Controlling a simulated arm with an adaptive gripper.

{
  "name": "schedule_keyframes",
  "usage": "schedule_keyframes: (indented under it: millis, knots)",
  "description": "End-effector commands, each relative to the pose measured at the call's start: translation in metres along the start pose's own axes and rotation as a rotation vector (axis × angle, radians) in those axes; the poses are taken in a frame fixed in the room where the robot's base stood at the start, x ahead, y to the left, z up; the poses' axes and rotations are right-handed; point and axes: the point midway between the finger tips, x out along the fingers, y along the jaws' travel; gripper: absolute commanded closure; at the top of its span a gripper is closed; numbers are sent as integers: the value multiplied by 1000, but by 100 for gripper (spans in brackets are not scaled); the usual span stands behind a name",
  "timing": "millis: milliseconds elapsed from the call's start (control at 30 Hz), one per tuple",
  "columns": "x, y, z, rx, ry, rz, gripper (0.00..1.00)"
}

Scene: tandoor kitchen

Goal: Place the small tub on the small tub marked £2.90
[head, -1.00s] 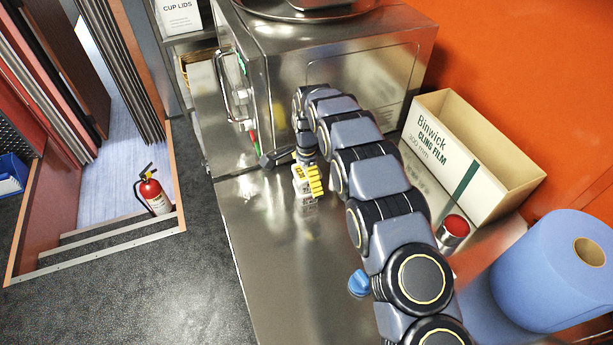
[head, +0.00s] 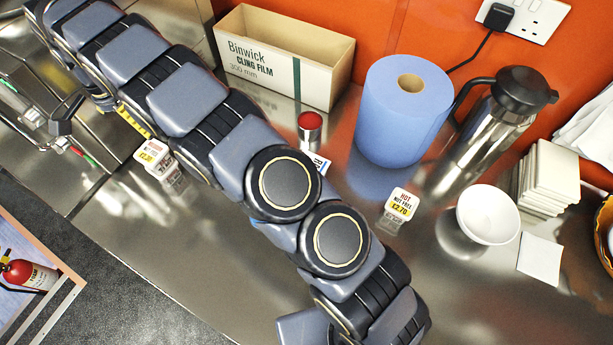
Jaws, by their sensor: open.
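A cling film box (head: 285,60), a red-topped shaker (head: 310,127), a blue paper roll (head: 402,110) and a steel flask (head: 485,130) stand along the orange wall. Stacked white cards (head: 548,180) and a white napkin (head: 540,258) lie near the tub. The front counter is clear.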

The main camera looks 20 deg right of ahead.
Motion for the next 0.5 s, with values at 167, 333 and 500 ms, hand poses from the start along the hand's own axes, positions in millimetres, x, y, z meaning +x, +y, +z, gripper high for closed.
schedule_keyframes:
  millis: [167,333,500]
  knots:
    - [-22,23,-22,-31,11,10,0]
    - [-69,88,-59,-124,21,38,0]
    - [-107,170,-78,-237,6,67,0]
